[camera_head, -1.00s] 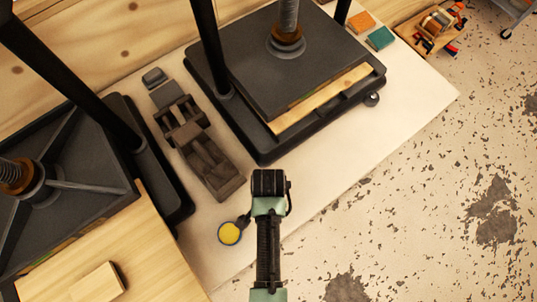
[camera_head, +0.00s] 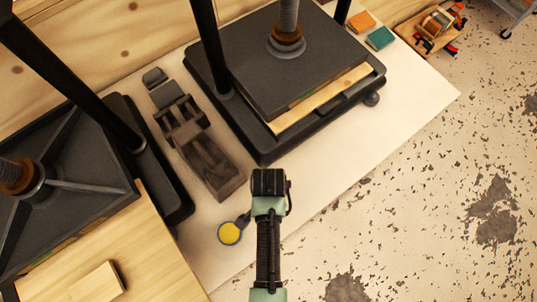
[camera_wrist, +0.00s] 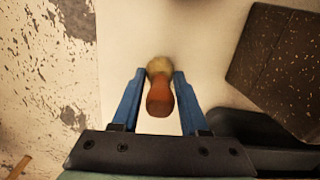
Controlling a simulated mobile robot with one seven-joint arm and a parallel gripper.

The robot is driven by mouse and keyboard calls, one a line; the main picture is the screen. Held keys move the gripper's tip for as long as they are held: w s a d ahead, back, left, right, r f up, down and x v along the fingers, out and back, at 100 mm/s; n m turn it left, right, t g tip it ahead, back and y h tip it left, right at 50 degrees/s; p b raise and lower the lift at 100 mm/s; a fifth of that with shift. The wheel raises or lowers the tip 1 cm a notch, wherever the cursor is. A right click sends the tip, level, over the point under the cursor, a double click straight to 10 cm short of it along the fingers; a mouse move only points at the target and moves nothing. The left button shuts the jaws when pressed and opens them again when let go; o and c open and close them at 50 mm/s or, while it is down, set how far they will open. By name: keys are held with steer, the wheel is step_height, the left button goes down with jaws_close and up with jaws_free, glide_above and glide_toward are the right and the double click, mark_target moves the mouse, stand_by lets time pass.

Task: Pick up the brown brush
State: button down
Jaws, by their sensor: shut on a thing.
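The brown brush (camera_wrist: 160,97) shows in the wrist view, with a reddish-brown handle and a tan bristle end pointing away from my gripper. My gripper (camera_wrist: 160,76) has its two blue fingers on either side of the brush and is shut on it. In the head view my gripper (camera_head: 269,182) is over the pale table top, right of the dark wooden tool. The brush is hidden behind my wrist there. Whether the brush touches the table cannot be told.
A dark wooden tool (camera_head: 205,158) lies left of my gripper. A black press (camera_head: 275,60) stands behind, another press (camera_head: 75,180) at left. A yellow-faced round thing (camera_head: 229,233) is close by my arm. Speckled floor (camera_head: 420,220) lies beyond the table's right edge.

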step_height(320, 180, up, 10)
steer(key=shift+f+b, duration=0.1)
steer(key=shift+b, duration=0.4)
stand_by(0.4)
